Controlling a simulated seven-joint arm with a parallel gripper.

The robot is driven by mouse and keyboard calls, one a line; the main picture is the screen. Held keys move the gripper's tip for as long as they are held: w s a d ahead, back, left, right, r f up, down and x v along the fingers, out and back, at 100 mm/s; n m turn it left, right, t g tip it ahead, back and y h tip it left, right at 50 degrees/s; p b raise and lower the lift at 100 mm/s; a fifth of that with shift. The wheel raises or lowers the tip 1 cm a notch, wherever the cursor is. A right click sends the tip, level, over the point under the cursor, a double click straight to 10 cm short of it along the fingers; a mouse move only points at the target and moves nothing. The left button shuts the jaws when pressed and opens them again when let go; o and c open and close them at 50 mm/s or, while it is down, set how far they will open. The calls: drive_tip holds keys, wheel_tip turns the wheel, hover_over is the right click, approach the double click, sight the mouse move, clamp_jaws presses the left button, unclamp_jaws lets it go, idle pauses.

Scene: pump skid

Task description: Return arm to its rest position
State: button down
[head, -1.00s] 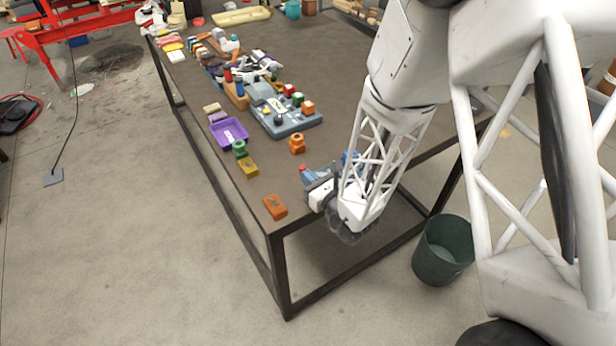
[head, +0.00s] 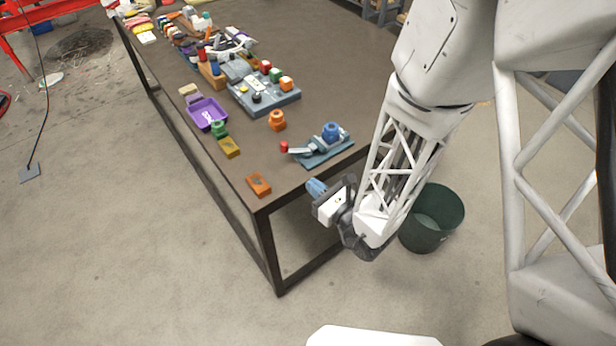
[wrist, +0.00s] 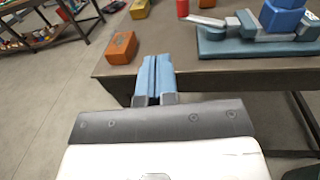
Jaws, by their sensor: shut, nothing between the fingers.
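My gripper (head: 316,188) is just off the near edge of the dark table (head: 330,60), in front of the small blue clamp fixture (head: 322,150). In the wrist view its two blue fingers (wrist: 154,78) are pressed together with nothing between them. They point toward the table's front edge. The clamp fixture carries a blue knob (head: 331,131) and a red-tipped lever (head: 285,147); it also shows at the top right of the wrist view (wrist: 260,47). An orange block (head: 259,184) lies on the table corner, left of my gripper.
A grey fixture (head: 262,97) with coloured blocks is behind. A green bin (head: 432,218) stands on the floor beside the table.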

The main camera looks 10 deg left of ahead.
drive_tip(key=shift+s+d, duration=0.2)
drive_tip(key=shift+s, duration=0.1)
drive_tip(key=shift+r, duration=0.15)
idle(0.4)
drive_tip(key=s+r+n+g, duration=0.8)
drive_tip(key=r+n+g, duration=0.5)
drive_tip(key=r+n, duration=0.15)
drive_tip(key=s+d+r+n+t+h, duration=0.2)
drive_tip(key=d+r+n+h, duration=0.3)
drive_tip(key=d, duration=0.7)
drive_tip(key=s+d+r+n+t+h, duration=0.2)
drive_tip(key=d+r+n+h, duration=0.4)
drive_tip(key=d+h, duration=0.3)
drive_tip(key=s+d+r, duration=0.1)
drive_tip(key=d, duration=0.1)
drive_tip(key=shift+d+r, duration=0.15)
drive_tip(key=shift+d, duration=0.2)
